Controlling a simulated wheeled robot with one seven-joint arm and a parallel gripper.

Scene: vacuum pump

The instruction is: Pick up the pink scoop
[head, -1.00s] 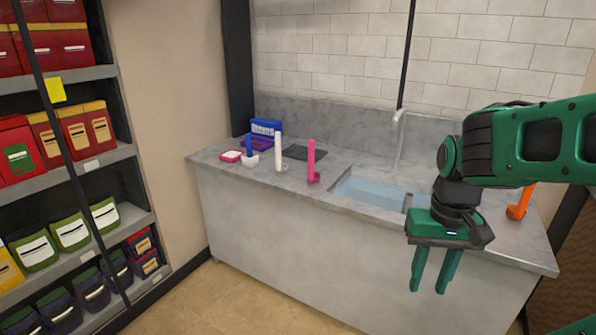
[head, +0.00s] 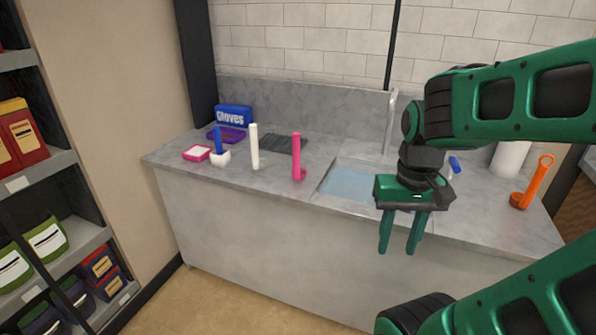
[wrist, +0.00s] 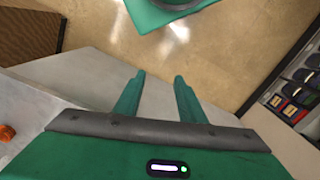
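The pink scoop (head: 297,158) stands upright on the grey counter, just left of the sink, with its small cup at the bottom right. My gripper (head: 399,250) hangs in front of the counter's front edge, to the right of the scoop and apart from it. Its two green fingers point down, spread apart with nothing between them. The scoop is not in the wrist view.
The counter (head: 225,178) also holds a white scoop (head: 254,148), a blue-handled brush (head: 219,147), a pink dish (head: 196,153), a glove box (head: 233,116) and a dark mat (head: 275,143). The sink (head: 347,185) and faucet (head: 390,120) are right of the scoop. An orange scoop (head: 533,185) stands far right.

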